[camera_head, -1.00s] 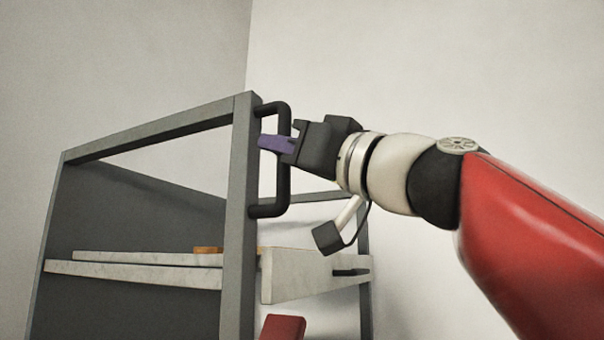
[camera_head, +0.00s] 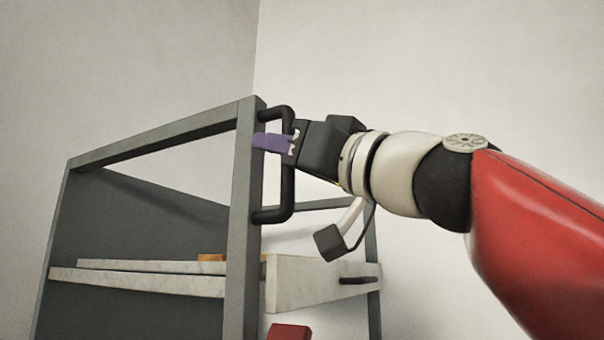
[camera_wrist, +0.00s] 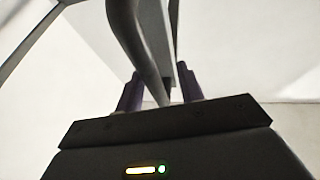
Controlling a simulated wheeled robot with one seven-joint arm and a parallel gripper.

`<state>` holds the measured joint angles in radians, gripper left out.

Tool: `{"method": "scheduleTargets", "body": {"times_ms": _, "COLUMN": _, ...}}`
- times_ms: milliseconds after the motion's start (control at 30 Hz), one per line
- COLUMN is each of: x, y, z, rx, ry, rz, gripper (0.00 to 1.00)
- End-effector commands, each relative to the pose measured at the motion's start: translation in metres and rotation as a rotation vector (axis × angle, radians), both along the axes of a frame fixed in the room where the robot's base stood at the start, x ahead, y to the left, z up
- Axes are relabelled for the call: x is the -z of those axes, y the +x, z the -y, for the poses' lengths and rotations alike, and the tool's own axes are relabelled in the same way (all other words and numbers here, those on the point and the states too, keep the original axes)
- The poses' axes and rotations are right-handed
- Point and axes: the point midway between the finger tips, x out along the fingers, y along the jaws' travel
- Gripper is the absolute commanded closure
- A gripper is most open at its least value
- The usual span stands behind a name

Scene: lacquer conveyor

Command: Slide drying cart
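The grey-framed drying cart (camera_head: 241,215) fills the left of the head view, with a black vertical bar handle (camera_head: 287,190) on its near post. My gripper (camera_head: 272,142) is at the upper part of this handle, its purple fingers reaching past the bar toward the post. In the wrist view the handle bar (camera_wrist: 143,55) runs down between the two purple fingers of my gripper (camera_wrist: 160,95). The fingers look spread, with a gap beside the bar, so my gripper is open around the handle. Contact at the fingertips is hard to see.
A red object (camera_head: 289,332) shows at the bottom edge.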

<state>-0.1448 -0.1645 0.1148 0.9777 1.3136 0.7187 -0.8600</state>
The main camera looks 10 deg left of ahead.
Motion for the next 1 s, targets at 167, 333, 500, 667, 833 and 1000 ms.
{"method": "scheduleTargets", "body": {"times_ms": 167, "x": 0.006, "y": -0.005, "z": 0.008, "rx": 0.003, "ry": -0.001, "rz": 0.001, "gripper": 0.62}}
{"method": "scheduleTargets", "body": {"times_ms": 333, "x": 0.018, "y": -0.019, "z": 0.03, "rx": 0.002, "ry": 0.001, "rz": 0.001, "gripper": 0.62}}
{"method": "scheduleTargets", "body": {"times_ms": 500, "x": 0.027, "y": -0.031, "z": 0.05, "rx": -0.001, "ry": 0.0, "rz": 0.0, "gripper": 0.62}}
{"method": "scheduleTargets", "body": {"times_ms": 667, "x": 0.03, "y": -0.037, "z": 0.06, "rx": -0.002, "ry": 0.0, "rz": 0.0, "gripper": 0.62}}
{"method": "scheduleTargets", "body": {"times_ms": 833, "x": 0.03, "y": -0.038, "z": 0.062, "rx": -0.001, "ry": 0.0, "rz": 0.0, "gripper": 0.62}}
{"method": "scheduleTargets", "body": {"times_ms": 1000, "x": 0.03, "y": -0.037, "z": 0.061, "rx": -0.001, "ry": 0.0, "rz": 0.0, "gripper": 0.62}}
